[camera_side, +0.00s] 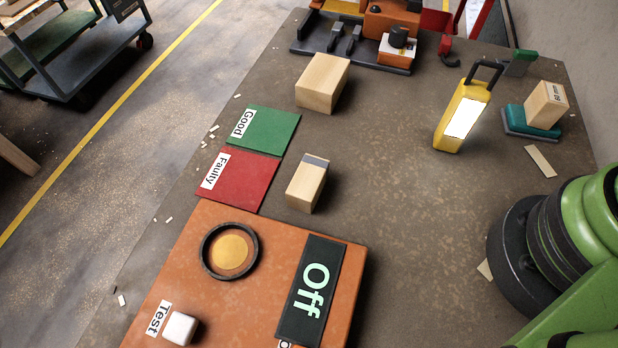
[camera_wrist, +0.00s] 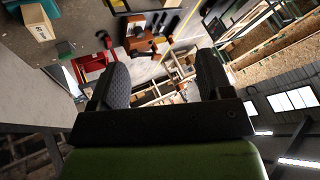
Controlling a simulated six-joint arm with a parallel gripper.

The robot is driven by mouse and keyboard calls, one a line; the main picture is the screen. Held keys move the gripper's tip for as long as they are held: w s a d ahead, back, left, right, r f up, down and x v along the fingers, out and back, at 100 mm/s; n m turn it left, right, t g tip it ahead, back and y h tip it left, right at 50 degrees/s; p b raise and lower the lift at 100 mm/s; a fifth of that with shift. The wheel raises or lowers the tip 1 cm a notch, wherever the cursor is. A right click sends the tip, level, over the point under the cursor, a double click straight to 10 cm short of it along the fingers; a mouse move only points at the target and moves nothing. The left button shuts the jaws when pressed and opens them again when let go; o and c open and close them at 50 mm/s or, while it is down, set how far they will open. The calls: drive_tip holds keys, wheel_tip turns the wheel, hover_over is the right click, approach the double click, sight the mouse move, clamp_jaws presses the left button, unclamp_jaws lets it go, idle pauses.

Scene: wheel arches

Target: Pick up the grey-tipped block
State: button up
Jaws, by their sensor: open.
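The grey-tipped block (camera_side: 307,183) is a light wooden block with a grey band at one end. It lies on the brown table, just right of the red Faulty pad, in the side view. I cannot make it out in the wrist view. My gripper (camera_wrist: 163,85) shows in the wrist view with its two dark fingers wide apart and nothing between them. It faces out across the workshop, away from the block. The side view does not show my gripper, only my green arm at the lower right.
A plain wooden block (camera_side: 322,82) lies beyond the green Good pad (camera_side: 264,130). The red Faulty pad (camera_side: 238,179) adjoins an orange test box (camera_side: 190,262) with an Off panel (camera_side: 311,290). A yellow lamp (camera_side: 462,115) stands at right. The table's middle is clear.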

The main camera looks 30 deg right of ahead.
drive_tip(key=shift+w, duration=0.1)
drive_tip(key=m+g+h, duration=0.2)
drive_tip(key=m+g, duration=0.4)
drive_tip(key=g, duration=0.1)
hover_over(308, 176)
drive_tip(key=f, duration=2)
drive_tip(key=shift+d+f, duration=0.25)
drive_tip(key=shift+d, duration=0.15)
wheel_tip(308, 176, down, 5)
drive_tip(key=shift+a+r, duration=0.1)
drive_tip(key=shift+r, duration=0.1)
drive_tip(key=f, duration=0.5)
drive_tip(key=shift+a+f, duration=0.25)
drive_tip(key=shift+f, duration=0.1)
drive_tip(key=shift+c, duration=0.2)
